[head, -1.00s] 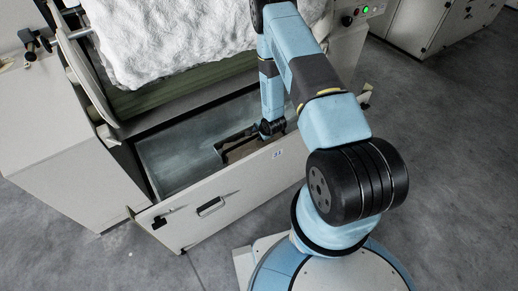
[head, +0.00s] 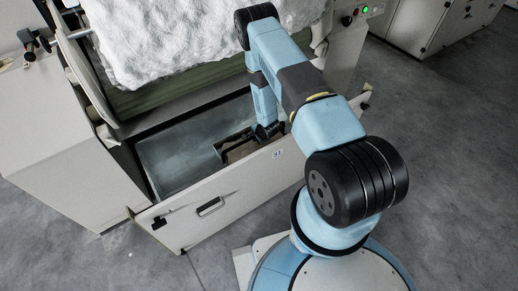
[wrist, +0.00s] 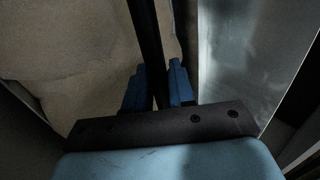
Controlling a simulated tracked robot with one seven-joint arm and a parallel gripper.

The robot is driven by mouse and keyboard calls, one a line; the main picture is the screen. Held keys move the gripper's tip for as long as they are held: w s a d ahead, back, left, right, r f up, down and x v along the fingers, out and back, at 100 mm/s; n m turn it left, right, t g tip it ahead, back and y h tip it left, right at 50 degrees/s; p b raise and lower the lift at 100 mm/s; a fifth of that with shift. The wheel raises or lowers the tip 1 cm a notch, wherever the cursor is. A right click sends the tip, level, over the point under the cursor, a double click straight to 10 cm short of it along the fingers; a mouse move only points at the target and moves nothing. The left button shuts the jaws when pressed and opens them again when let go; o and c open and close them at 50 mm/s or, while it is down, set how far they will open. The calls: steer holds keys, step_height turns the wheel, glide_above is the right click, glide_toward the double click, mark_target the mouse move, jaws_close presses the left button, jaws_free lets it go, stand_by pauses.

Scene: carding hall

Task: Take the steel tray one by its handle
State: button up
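The steel tray (head: 241,151) lies at the right end of the open drawer, with a dark bar handle along its far side. Most of it is hidden by the drawer front and my arm. In the wrist view, the tray's tan inside (wrist: 70,55) fills the left, and the dark handle (wrist: 146,35) runs down between my blue fingertips. My gripper (wrist: 158,90) has one finger on each side of the handle, close against it, and looks shut on it. In the head view, my gripper (head: 266,131) points down into the drawer; its fingers are hard to make out.
The drawer front (head: 190,220) with its slot handle stands between my base and the tray. Bare metal drawer floor (head: 180,158) is free left of the tray. White fibre (head: 170,40) overhangs the drawer from the machine above. Grey floor is clear at right.

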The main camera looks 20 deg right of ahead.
jaws_close()
steer(key=shift+w, duration=0.1)
stand_by(0.8)
